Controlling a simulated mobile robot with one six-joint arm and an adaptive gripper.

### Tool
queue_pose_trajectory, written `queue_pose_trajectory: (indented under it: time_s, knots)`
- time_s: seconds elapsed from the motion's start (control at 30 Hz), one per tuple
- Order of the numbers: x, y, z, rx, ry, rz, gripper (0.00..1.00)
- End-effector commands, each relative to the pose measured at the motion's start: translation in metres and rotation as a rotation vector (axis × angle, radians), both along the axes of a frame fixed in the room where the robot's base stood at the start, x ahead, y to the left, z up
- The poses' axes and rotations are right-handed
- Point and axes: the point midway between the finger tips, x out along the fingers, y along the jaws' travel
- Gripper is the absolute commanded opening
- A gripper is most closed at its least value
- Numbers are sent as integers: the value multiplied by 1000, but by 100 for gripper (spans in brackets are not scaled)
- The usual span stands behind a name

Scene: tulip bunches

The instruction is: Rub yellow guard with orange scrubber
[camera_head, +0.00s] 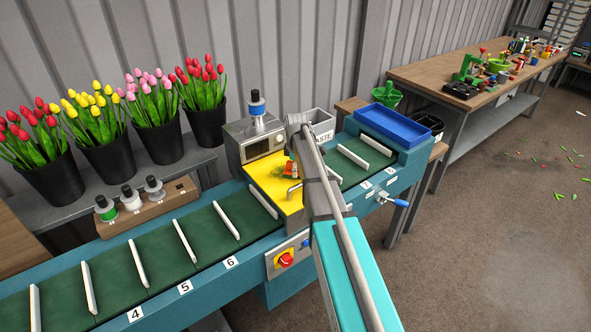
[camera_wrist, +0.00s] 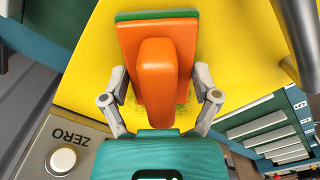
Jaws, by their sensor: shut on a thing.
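The yellow guard (camera_head: 265,180) is a bright cover over the middle of the conveyor in the head view. It fills most of the wrist view (camera_wrist: 245,45). The orange scrubber (camera_wrist: 157,75) has an orange handle and plate, with a green layer under the plate. In the head view the scrubber (camera_head: 289,169) is small and partly hidden by my arm, over the guard. My gripper (camera_wrist: 160,80) is shut on the scrubber's handle, one finger on each side. The scrubber lies close over the guard; I cannot tell whether it touches. Green-brown smears show on the guard beside the scrubber.
A grey scale box (camera_head: 255,140) stands behind the guard. A metal handle (camera_head: 293,190) rises near my arm. White dividers line the green belt. A blue tray (camera_head: 393,124) sits at the right end, and a red knob (camera_head: 286,260) is on the front.

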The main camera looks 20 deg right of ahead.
Motion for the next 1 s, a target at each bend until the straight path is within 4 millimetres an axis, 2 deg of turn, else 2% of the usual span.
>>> queue_pose_trajectory:
  time_s: [0.23, 0.63, 1.0]
  knots:
    - [2, 1, 0, 0, 0, 0, 41]
    - [19, 6, -3, 0, 0, 0, 41]
    - [20, 7, -3, 0, -1, 0, 41]
